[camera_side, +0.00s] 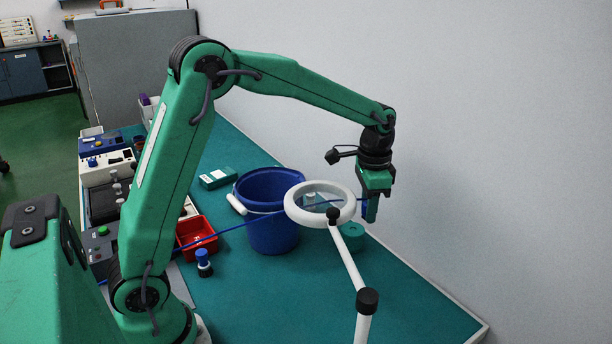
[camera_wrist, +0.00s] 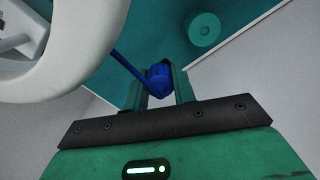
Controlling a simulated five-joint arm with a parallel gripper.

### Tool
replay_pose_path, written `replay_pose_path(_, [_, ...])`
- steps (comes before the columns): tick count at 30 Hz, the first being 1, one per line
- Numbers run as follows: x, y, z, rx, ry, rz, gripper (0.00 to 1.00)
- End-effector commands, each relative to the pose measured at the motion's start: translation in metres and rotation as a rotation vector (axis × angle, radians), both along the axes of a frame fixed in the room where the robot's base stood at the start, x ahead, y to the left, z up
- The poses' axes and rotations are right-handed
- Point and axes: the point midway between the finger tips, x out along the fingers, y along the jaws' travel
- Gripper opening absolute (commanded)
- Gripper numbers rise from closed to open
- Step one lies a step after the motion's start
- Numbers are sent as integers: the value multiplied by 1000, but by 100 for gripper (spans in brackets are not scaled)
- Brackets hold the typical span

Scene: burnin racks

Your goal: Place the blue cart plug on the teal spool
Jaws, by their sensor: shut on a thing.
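The blue cart plug (camera_wrist: 160,78) is between the two fingers of my gripper (camera_wrist: 160,88) in the wrist view, with its blue cable running off to the upper left. In the side view my gripper (camera_side: 371,208) is shut on the plug (camera_side: 364,208), pointing down above the bench and apart from it. The teal spool (camera_side: 353,237) stands on the bench, below and slightly left of my gripper, partly hidden by the magnifier lamp.
A white ring magnifier lamp (camera_side: 293,208) on a stand is close left of my gripper. A blue bucket (camera_side: 268,232), a red bin (camera_side: 197,234) and a blue-topped black plug (camera_side: 203,262) are farther left. The blue cable (camera_side: 232,228) crosses the bucket. The bench's front right is clear.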

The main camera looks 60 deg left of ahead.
Motion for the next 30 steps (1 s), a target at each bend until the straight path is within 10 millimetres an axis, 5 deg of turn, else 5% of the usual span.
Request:
replay_pose_path(15, [31,73,-48,0,1,2,4])
replay_pose_path(30, [34,81,-64,1,2,0,4])
